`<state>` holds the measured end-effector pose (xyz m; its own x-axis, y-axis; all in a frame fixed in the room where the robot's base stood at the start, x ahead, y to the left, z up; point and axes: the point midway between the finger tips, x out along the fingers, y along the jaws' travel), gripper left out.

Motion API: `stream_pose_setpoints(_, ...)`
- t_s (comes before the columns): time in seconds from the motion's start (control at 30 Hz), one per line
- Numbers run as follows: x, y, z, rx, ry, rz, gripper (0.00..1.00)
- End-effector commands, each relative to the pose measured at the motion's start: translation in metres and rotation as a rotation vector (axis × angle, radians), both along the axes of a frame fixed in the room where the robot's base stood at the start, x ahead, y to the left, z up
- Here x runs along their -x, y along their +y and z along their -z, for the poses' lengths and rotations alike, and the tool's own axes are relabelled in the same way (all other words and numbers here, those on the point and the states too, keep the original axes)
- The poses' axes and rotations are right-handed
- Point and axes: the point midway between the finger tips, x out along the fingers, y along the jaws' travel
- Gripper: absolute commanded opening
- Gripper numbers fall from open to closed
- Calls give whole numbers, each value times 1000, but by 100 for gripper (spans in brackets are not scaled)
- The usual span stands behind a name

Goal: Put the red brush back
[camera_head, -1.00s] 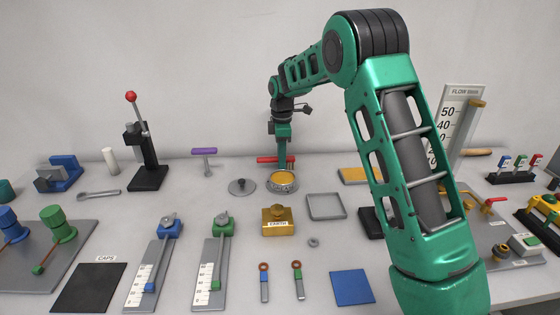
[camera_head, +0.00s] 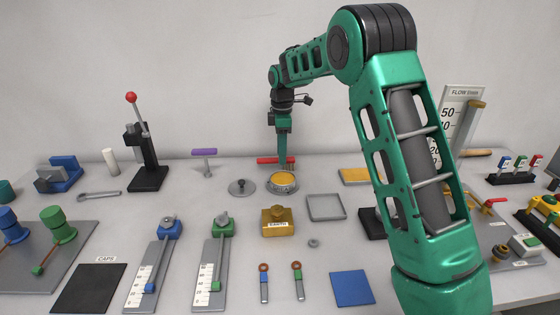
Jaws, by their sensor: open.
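A red bar (camera_head: 266,160), which looks like the red brush, lies across the back of the table near the wall, behind the round pot with an orange top (camera_head: 284,181). My gripper (camera_head: 283,166) points down right at the bar and covers part of it. Its fingers look edge-on and overlap, so the gap between them is hidden; the gripper is open. I cannot tell whether the fingers are around the bar or in front of it. A similar T-shaped piece with a purple bar (camera_head: 204,152) stands to the left.
A grey lid with a knob (camera_head: 242,187) lies left of the pot, and a grey square tray (camera_head: 325,207) lies to the right. A brass block (camera_head: 278,220) sits in front. A black lever stand (camera_head: 147,178) rises at left. My arm hides part of the right side.

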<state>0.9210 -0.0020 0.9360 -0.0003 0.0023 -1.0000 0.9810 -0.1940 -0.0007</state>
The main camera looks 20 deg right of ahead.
Motion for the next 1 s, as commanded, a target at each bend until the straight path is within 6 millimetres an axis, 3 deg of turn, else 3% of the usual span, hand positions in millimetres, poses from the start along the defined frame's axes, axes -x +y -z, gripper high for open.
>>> stream_pose_setpoints(0.2,-1,0,-46,0,-3,1,40)
stream_pose_setpoints(0.4,-1,0,-75,-1,-1,0,40)
stream_pose_setpoints(0.83,3,-3,-89,0,0,17,40)
stream_pose_setpoints(1.0,33,-32,-104,-1,-4,170,40)
